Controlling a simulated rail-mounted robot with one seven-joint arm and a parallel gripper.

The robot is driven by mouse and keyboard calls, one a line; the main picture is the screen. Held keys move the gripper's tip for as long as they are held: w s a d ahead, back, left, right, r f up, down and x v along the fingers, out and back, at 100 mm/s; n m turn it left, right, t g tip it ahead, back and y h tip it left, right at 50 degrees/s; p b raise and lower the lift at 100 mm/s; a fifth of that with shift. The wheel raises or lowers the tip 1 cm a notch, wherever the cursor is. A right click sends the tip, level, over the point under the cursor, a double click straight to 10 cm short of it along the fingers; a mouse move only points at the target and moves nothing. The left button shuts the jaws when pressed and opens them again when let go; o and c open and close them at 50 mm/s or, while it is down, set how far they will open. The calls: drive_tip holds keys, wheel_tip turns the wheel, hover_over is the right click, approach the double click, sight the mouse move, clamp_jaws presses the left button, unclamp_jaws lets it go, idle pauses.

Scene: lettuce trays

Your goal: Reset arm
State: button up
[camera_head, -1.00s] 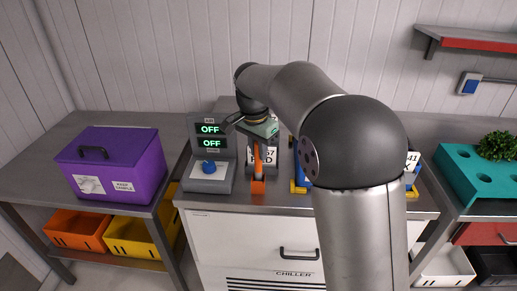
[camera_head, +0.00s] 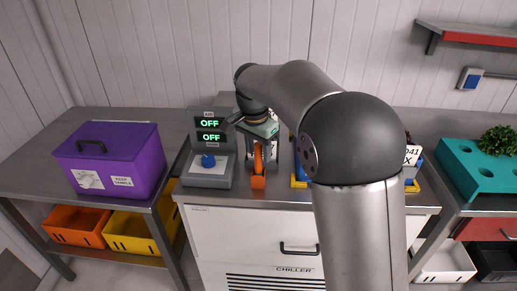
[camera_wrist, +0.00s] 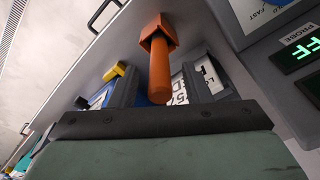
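My gripper (camera_head: 262,152) is at the end of my arm, above the chiller top and beside the control box with the two "OFF" displays. In the wrist view its dark fingers (camera_wrist: 157,92) stand apart, one on each side. An orange holder with an orange rod-like handle (camera_wrist: 160,75) lies in the gap between them. The handle does not look clamped. In the head view the orange holder (camera_head: 258,182) stands on the chiller top, just below and in front of my fingers. My arm covers part of the chiller top.
The control box (camera_head: 209,165) stands close left of my gripper. Blue-and-yellow racks (camera_head: 298,178) with labels are to the right, partly behind my arm. A purple box (camera_head: 115,165) sits on the left table, a teal tray (camera_head: 460,172) on the right bench. A shelf (camera_head: 470,40) hangs upper right.

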drive_tip(key=o, duration=0.4)
drive_tip(key=shift+r+p, duration=2.6)
drive_tip(key=shift+r, duration=0.45)
